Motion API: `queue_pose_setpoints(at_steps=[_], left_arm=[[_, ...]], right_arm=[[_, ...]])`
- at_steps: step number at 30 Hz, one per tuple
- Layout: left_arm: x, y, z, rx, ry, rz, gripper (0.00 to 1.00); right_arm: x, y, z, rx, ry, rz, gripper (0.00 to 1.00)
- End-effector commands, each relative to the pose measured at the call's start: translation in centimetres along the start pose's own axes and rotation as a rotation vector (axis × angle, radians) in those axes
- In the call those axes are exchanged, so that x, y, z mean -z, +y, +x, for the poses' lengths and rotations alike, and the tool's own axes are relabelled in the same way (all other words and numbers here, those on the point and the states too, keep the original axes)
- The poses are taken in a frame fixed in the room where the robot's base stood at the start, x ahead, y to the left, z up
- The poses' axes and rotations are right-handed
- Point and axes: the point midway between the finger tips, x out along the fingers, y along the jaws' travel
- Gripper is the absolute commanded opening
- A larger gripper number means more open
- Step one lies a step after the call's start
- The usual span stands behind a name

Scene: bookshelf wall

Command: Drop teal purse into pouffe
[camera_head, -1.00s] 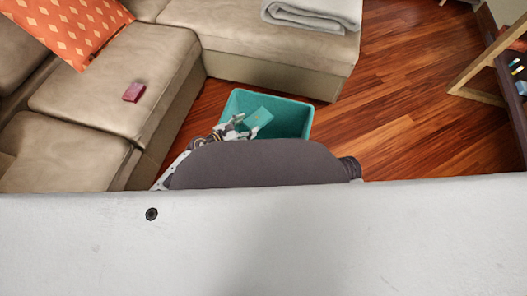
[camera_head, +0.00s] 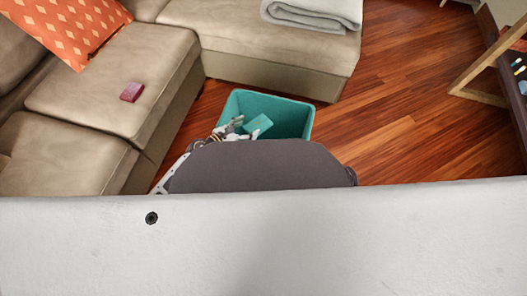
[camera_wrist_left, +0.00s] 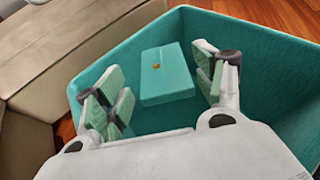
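The teal pouffe (camera_head: 290,120) stands open on the floor beside the sofa. The teal purse (camera_head: 258,125), a small flat box shape with an orange-gold dot, is inside the pouffe's walls. My left gripper (camera_head: 234,128) is over the pouffe's near left side. In the left wrist view the purse (camera_wrist_left: 166,72) shows beyond my spread fingers, with gaps on both sides, so the gripper is open and empty. Whether the purse rests on the pouffe's bottom (camera_wrist_left: 250,75) I cannot tell. My right gripper is not in view.
A beige sofa (camera_head: 115,75) runs along the left and back, with a small pink-red object (camera_head: 131,92), an orange cushion (camera_head: 70,30) and a folded grey blanket (camera_head: 312,14). Wood floor (camera_head: 400,120) is clear at right, before a wooden frame (camera_head: 485,75).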

Motion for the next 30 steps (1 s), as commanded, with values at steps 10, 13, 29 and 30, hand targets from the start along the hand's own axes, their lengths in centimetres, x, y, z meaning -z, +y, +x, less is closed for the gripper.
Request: queue_pose_setpoints(at_steps=[10, 13, 29, 30], left_arm=[[0.0, 0.0, 0.0, 0.000, 0.000, 0.000, 0.89], [0.1, 0.0, 0.0, 0.000, 0.001, 0.000, 0.89], [0.1, 0.0, -2.9, 0.000, 0.002, 0.000, 0.89], [0.1, 0.0, -3.2, 0.000, 0.002, 0.001, 0.89]], right_arm=[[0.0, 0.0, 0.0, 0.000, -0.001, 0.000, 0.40], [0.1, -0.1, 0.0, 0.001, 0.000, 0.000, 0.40], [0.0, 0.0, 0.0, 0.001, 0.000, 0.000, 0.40], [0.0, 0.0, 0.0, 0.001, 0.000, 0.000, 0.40]])
